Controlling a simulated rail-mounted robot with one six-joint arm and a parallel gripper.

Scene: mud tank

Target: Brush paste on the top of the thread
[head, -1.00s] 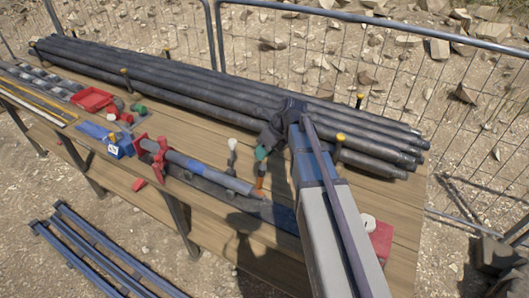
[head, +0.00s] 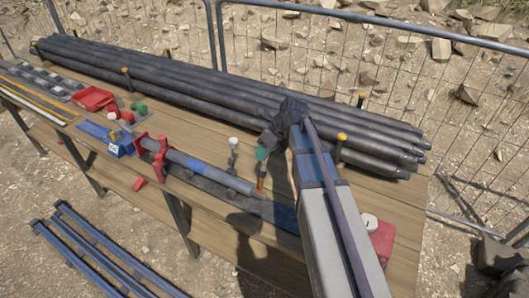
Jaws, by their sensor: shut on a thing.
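My gripper (head: 268,139) is at the end of my arm, above the right half of the wooden table. It is shut on a brush (head: 261,170) with a teal upper part and an orange-brown lower part, pointing down. The brush tip is close to the right end of a grey pipe (head: 200,169) with a blue band; I cannot tell whether they touch. The pipe lies in a red clamp (head: 153,150). The thread is too small to make out at the pipe's right end. A paste container is not clearly identifiable.
A stack of long dark pipes (head: 200,84) lies along the table's back, between yellow-topped posts (head: 341,142). A small white-topped item (head: 233,144) stands behind the pipe. A red tray (head: 93,98) is at left, and a red box (head: 381,243) at right. A wire fence stands behind.

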